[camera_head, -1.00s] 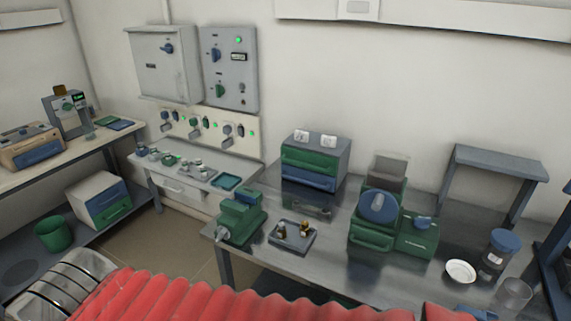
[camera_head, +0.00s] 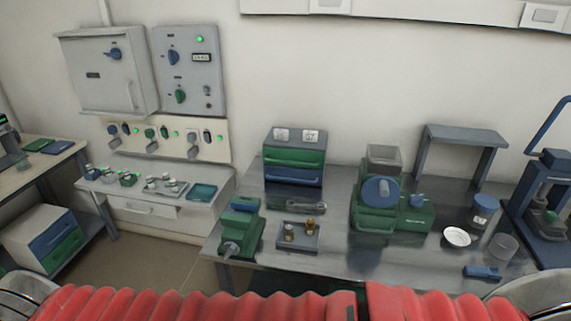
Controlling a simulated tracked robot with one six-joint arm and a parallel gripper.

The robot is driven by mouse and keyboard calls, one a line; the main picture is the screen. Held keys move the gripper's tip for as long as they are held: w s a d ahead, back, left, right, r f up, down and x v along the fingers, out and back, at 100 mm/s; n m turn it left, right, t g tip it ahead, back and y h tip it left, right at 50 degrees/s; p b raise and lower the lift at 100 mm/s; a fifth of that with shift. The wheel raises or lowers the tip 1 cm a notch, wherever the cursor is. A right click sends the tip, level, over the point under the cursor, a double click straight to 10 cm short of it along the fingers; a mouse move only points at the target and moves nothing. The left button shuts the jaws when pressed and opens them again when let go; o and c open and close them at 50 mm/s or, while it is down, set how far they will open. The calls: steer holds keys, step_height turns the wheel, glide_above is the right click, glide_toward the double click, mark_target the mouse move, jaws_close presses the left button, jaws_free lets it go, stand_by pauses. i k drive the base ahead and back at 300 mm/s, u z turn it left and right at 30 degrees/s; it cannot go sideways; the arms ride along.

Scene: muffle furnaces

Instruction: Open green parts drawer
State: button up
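A grey drawer unit (camera_head: 268,143) stands at the back of the metal bench against the wall. Its upper drawer is green (camera_head: 293,156) and its lower drawer is blue (camera_head: 293,176); both look shut. A second, white drawer unit (camera_head: 24,232) sits on the low shelf at the left, with a blue drawer (camera_head: 50,238) above a green drawer (camera_head: 66,252), both apparently shut. My gripper is not in view.
The metal bench (camera_head: 340,258) carries a green vice (camera_head: 240,232), a small tray (camera_head: 312,241), a green machine (camera_head: 375,215), a white dish (camera_head: 457,237) and a blue-lidded jar (camera_head: 484,212). A press (camera_head: 550,200) stands at the right. Red bellows fill the bottom edge.

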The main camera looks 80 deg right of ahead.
mark_target(272, 155)
steer(key=z, duration=0.3)
steer(key=i, duration=0.7)
steer(key=z, duration=0.95)
steer(key=i, duration=0.65)
steer(key=z, duration=0.45)
